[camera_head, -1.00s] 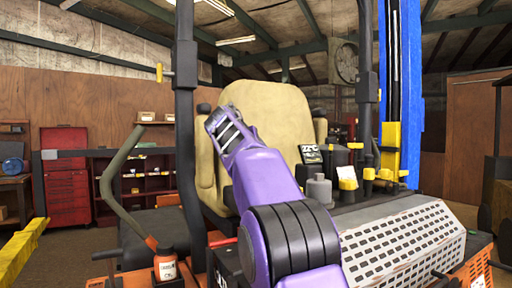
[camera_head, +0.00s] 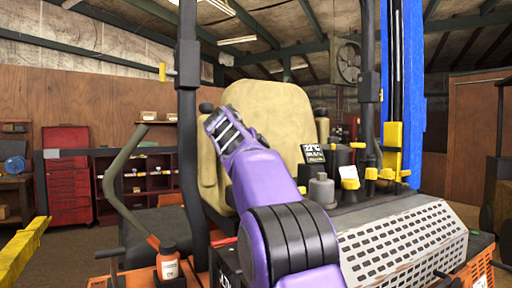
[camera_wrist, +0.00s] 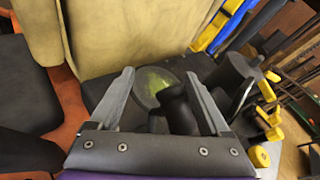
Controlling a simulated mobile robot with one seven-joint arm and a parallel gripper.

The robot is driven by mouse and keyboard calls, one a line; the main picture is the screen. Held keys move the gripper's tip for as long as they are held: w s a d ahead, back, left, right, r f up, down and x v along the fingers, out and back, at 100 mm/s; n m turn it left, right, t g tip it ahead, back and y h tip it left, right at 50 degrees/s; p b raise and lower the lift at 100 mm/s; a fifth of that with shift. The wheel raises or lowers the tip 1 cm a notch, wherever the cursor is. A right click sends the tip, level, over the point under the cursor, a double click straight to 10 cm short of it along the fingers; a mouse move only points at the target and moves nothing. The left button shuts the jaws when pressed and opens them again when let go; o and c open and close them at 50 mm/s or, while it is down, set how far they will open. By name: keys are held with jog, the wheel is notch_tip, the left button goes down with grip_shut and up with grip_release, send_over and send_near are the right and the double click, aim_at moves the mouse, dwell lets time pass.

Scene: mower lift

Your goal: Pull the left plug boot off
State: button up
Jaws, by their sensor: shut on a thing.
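In the wrist view my gripper (camera_wrist: 160,75) has its two grey fingers on either side of a black, rounded, boot-like part (camera_wrist: 179,110). The part lies close against the right finger. Its contact with the left finger is not clear to see. A round, yellow-green face with a dark rim (camera_wrist: 153,86) shows behind it. I cannot tell for sure whether this black part is the left plug boot. In the head view my purple arm reaches up in front of the tan mower seat (camera_head: 275,125), and the fingertips cannot be made out.
Black posts (camera_head: 188,130) stand around the seat. A perforated white cover (camera_head: 405,240) lies at the right, near grey and yellow-capped parts. A blue post (camera_head: 411,90) stands behind.

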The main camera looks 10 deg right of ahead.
jog(key=shift+w+d+f, duration=0.2)
jog(key=shift+f, duration=0.35)
jog(key=shift+s, duration=0.1)
